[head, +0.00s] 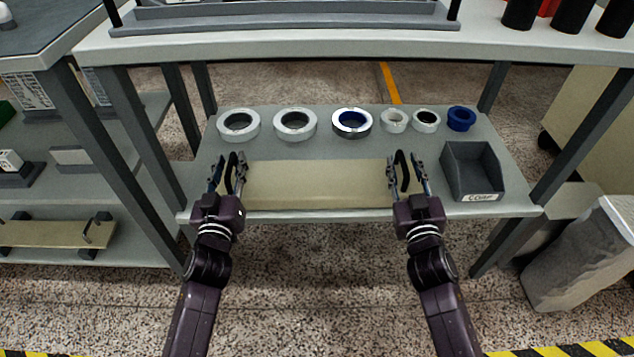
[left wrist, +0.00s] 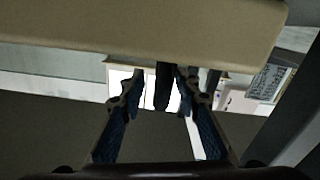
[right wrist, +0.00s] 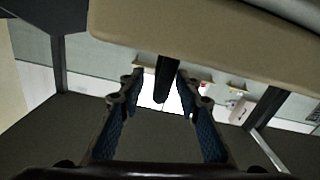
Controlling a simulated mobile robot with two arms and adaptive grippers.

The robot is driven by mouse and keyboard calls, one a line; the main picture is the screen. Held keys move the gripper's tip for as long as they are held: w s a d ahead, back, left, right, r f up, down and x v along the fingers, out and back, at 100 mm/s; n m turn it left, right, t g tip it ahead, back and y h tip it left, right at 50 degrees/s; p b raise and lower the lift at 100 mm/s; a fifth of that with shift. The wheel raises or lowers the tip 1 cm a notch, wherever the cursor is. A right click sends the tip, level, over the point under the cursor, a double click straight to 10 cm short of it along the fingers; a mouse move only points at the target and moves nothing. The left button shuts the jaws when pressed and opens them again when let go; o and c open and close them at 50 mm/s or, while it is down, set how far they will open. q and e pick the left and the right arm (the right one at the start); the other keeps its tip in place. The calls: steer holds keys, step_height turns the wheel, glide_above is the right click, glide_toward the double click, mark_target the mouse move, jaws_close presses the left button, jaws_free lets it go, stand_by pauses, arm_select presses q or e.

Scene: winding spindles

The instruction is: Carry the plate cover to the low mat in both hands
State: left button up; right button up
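The plate cover (head: 315,184) is a long beige board lying level at the front of the low grey shelf, with a dark upright handle near each end. My left gripper (head: 228,172) is at its left handle. In the left wrist view, the open fingers (left wrist: 157,88) stand on either side of the dark handle bar (left wrist: 163,88), with a gap visible. My right gripper (head: 407,172) is at the right handle. In the right wrist view, its open fingers (right wrist: 160,88) likewise straddle a dark bar (right wrist: 165,80). I cannot make out a separate low mat.
A row of white and blue rings (head: 295,124) stands behind the cover. A grey bin (head: 473,172) is just right of my right gripper. The worktop (head: 300,44) overhangs behind, on grey legs (head: 492,87). A similar beige board with handles (head: 45,234) lies on the left rack.

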arm_select(q)
steer(key=shift+w, duration=0.1)
steer(key=shift+c, duration=0.2)
arm_select(e)
steer(key=shift+w, duration=0.1)
steer(key=shift+c, duration=0.3)
arm_select(q)
jaws_close()
arm_select(e)
jaws_close()
arm_select(q)
steer(key=shift+w+r, duration=0.1)
steer(key=shift+r, duration=0.15)
arm_select(e)
steer(key=shift+a+r, duration=0.1)
steer(key=shift+r, duration=0.15)
